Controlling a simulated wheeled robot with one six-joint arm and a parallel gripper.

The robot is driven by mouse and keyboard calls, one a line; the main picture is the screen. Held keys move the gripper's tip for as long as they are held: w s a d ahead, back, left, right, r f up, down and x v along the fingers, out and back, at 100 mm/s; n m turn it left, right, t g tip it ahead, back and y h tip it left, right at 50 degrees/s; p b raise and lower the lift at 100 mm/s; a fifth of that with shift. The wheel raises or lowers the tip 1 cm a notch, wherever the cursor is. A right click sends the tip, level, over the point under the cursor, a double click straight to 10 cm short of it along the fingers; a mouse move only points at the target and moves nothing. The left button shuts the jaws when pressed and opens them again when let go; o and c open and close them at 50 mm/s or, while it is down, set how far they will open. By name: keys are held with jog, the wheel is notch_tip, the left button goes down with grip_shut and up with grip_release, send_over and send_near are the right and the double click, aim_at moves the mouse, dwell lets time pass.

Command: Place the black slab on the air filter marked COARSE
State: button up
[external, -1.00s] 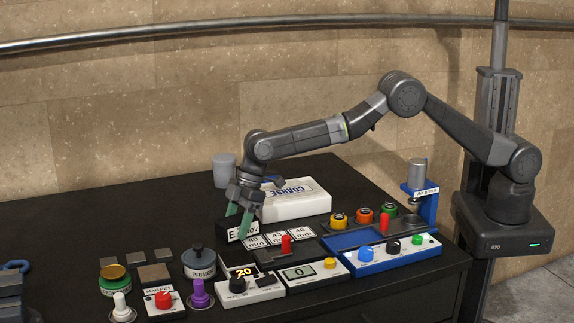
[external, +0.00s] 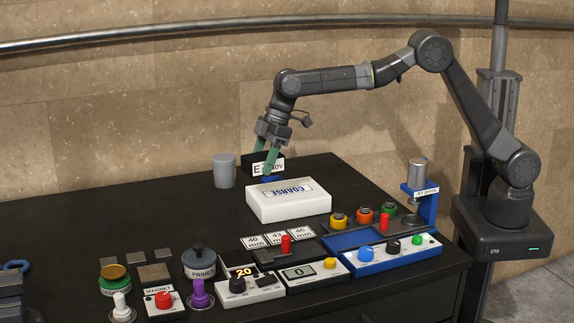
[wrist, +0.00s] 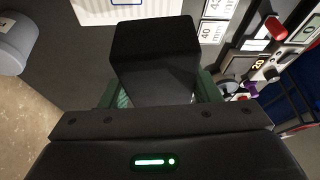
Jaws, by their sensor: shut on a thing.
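My gripper (external: 267,159) has green fingers and is shut on the black slab (external: 251,160), which bears a white label, partly covered by a finger. In the external view the slab is held up in the air, near the back of the white air filter marked COARSE (external: 290,207). The filter lies flat on the black table with its blue-lettered top bare. In the wrist view the slab (wrist: 155,55) fills the space between the fingers, and part of the white filter (wrist: 95,12) shows beyond it. The slab's underside is hidden in the external view.
A grey cylinder (external: 224,171) stands left of the filter. In front of the filter are number cards (external: 281,238), a blue-framed station (external: 392,255) and several control boxes. Coloured weights or knobs (external: 364,215) stand at the right. The table's left rear is clear.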

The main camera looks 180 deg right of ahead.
jog(key=r+m, duration=0.1)
jog(key=r, duration=0.1)
send_over(302, 187)
jog(key=shift+g, duration=0.4)
jog(key=f, duration=0.3)
jog(key=a+f+p, duration=0.1)
jog(key=f, duration=0.2)
jog(key=f+p, duration=0.1)
jog(key=f, duration=0.3)
jog(key=shift+s+a+f, duration=0.1)
jog(key=shift+a, duration=0.05)
jog(key=shift+f, duration=0.2)
jog(key=o, duration=1.2)
jog(key=b+v, duration=0.1)
jog(key=v, duration=1.1)
jog(key=shift+a+r+b, duration=0.15)
jog(key=shift+a+b, duration=0.05)
jog(key=shift+b, duration=0.15)
